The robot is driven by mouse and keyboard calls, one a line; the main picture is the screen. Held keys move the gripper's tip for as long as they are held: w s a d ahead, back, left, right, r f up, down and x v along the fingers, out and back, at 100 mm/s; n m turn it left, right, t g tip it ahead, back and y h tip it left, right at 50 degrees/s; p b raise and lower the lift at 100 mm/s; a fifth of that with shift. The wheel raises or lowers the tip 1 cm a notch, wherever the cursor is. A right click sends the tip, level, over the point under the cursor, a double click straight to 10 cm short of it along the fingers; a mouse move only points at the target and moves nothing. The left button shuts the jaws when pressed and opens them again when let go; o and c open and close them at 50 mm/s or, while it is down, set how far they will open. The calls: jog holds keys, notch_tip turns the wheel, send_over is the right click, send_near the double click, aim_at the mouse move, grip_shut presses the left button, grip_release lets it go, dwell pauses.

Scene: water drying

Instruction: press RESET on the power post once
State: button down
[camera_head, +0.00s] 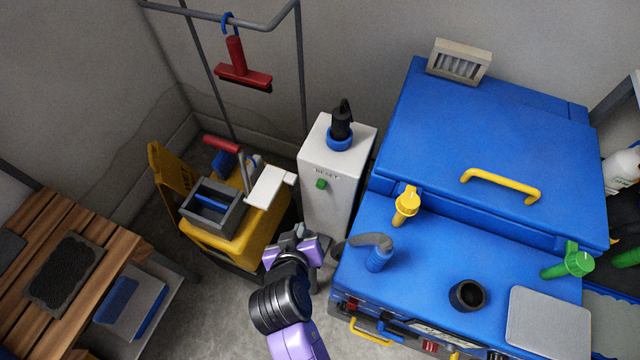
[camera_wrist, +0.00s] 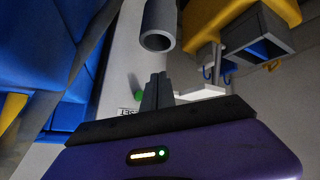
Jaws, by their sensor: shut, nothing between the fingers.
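The white power post (camera_head: 340,205) stands between the yellow cart and the blue machine. Its green button (camera_head: 321,184) sits on the front face, under the RESET lettering (camera_head: 327,174). My gripper (camera_head: 299,232) is in front of the post, lower than the button, and apart from it as far as I can tell. In the wrist view the shut, empty fingers (camera_wrist: 157,90) point toward the post (camera_wrist: 118,72). The green button (camera_wrist: 138,95) shows just left of the fingers, with the label (camera_wrist: 128,111) beside it, partly hidden by my gripper.
The blue machine (camera_head: 480,150) stands right of my arm; its grey hose (camera_head: 365,241) reaches close to my gripper. A yellow cart (camera_head: 235,247) with a grey bin (camera_head: 212,212) stands left. A black plug in a blue ring (camera_head: 341,143) tops the post. A slatted wooden bench (camera_head: 50,235) is far left.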

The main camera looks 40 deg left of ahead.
jog(key=w+a+b, duration=0.2)
jog(key=w, duration=0.6)
jog(key=shift+w, duration=0.15)
dwell(2.0)
jog(key=shift+w+a, duration=0.1)
jog(key=shift+w, duration=0.3)
jog(key=shift+w+a, duration=0.1)
jog(key=shift+w, duration=0.45)
dwell(0.8)
jog(key=shift+s, duration=0.15)
jog(key=shift+s+d, duration=0.2)
jog(key=shift+s, duration=0.6)
jog(key=shift+s+d+p, duration=0.2)
jog(key=shift+s+p, duration=0.2)
jog(key=shift+s, duration=0.4)
jog(key=shift+s+d+p, duration=0.2)
jog(key=shift+s+p, duration=0.2)
jog(key=shift+s, duration=0.45)
jog(key=shift+s+d+p, duration=0.2)
jog(key=shift+s+p, duration=0.2)
jog(key=shift+s, duration=0.4)
